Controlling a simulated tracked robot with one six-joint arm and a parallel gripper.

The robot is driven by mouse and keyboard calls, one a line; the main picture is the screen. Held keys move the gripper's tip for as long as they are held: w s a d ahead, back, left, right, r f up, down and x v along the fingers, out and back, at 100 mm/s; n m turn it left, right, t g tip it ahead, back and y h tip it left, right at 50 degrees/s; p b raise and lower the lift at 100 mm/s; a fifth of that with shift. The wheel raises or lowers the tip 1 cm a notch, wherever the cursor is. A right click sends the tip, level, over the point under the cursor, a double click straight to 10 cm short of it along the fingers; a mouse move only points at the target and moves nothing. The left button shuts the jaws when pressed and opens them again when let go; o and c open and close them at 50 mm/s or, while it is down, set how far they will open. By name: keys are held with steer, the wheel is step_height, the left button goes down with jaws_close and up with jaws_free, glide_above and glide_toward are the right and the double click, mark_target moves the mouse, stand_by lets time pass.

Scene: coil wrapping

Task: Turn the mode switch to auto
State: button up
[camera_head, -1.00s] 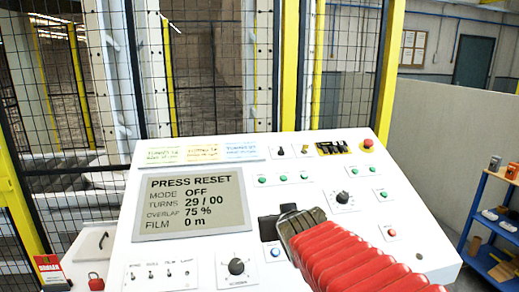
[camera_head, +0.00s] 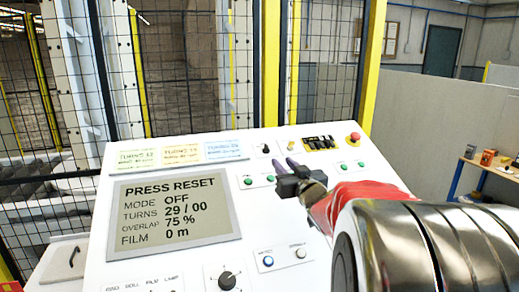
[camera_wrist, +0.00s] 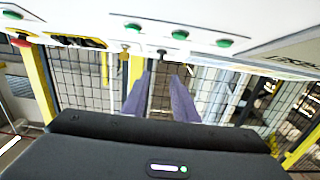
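The control panel (camera_head: 95,235) has a screen (camera_head: 175,208) reading PRESS RESET, MODE OFF, TURNS 29 / 00. A small black switch (camera_head: 265,148) sits at the panel's top edge; its label is too small to read, so I cannot tell for sure that it is the mode switch. My gripper (camera_head: 283,161) is over the upper panel, just right of and nearer than that switch. Its two grey-purple fingers are apart with nothing between them. In the wrist view, the gripper (camera_wrist: 161,78) points toward the black switch (camera_wrist: 162,52), which shows beyond the gap between the fingertips.
A yellow key-like switch (camera_head: 291,146), a yellow-black block (camera_head: 319,142) and a red emergency button (camera_head: 354,137) line the top right. Green buttons (camera_head: 248,181) lie close to the fingers. A larger black knob (camera_head: 227,280) is lower down. Mesh fencing (camera_head: 190,70) stands behind the panel.

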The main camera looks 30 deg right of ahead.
mark_target(267, 147)
steer(key=shift+w, duration=0.1)
steer(key=x, duration=1.3)
steer(key=shift+w, duration=0.3)
steer(key=shift+c, duration=0.6)
jaws_close()
